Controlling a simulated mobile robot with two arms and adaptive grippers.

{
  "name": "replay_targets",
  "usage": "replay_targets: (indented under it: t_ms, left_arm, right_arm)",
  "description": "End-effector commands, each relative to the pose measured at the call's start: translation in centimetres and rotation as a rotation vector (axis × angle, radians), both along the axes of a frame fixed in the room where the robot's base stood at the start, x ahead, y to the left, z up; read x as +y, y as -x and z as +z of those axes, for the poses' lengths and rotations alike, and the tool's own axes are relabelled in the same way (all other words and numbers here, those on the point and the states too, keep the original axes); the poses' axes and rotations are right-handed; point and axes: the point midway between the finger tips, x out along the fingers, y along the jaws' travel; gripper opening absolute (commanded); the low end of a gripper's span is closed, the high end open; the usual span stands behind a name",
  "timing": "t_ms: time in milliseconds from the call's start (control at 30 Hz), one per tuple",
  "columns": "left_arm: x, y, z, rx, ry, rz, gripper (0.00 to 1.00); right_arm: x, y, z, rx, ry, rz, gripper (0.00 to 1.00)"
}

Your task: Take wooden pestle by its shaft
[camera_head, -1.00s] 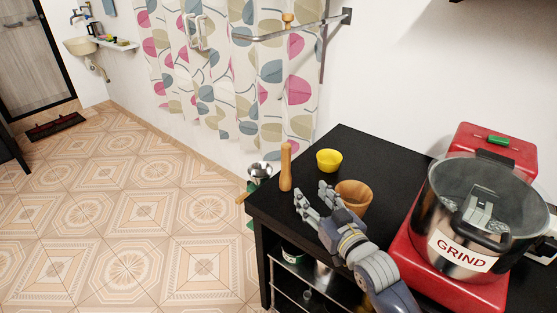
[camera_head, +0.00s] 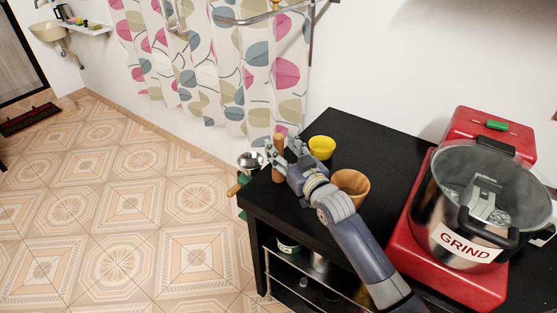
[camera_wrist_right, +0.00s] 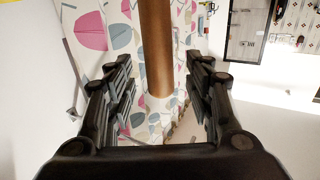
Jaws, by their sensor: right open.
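The wooden pestle (camera_head: 279,171) stands upright near the far left corner of the black table. My right gripper (camera_head: 283,155) reaches it from the right, with its open fingers on either side of the shaft in the head view. In the right wrist view the pestle (camera_wrist_right: 156,50) hangs into the picture from the top, between the two open fingers of my gripper (camera_wrist_right: 157,85). Gaps show on both sides of the shaft, so the fingers look apart from it. My left gripper is not in view.
A wooden bowl (camera_head: 350,187) and a yellow cup (camera_head: 321,147) stand on the black table (camera_head: 385,145) close to my right arm. A patterned curtain (camera_head: 225,75) hangs behind.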

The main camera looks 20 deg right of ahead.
Motion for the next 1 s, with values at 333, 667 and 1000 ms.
replay_targets:
  t_ms: [333, 667, 1000]
  left_arm:
    - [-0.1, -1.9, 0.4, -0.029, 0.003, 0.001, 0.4]
    - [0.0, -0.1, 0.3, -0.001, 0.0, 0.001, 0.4]
    - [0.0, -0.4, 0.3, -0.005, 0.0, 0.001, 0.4]
  right_arm:
    - [0.5, -2.5, 0.0, 0.001, -0.001, 0.001, 0.48]
    - [0.5, -2.4, 0.0, 0.001, -0.001, 0.001, 0.05]
    - [0.5, -2.4, 0.1, 0.0, -0.001, 0.001, 0.0]
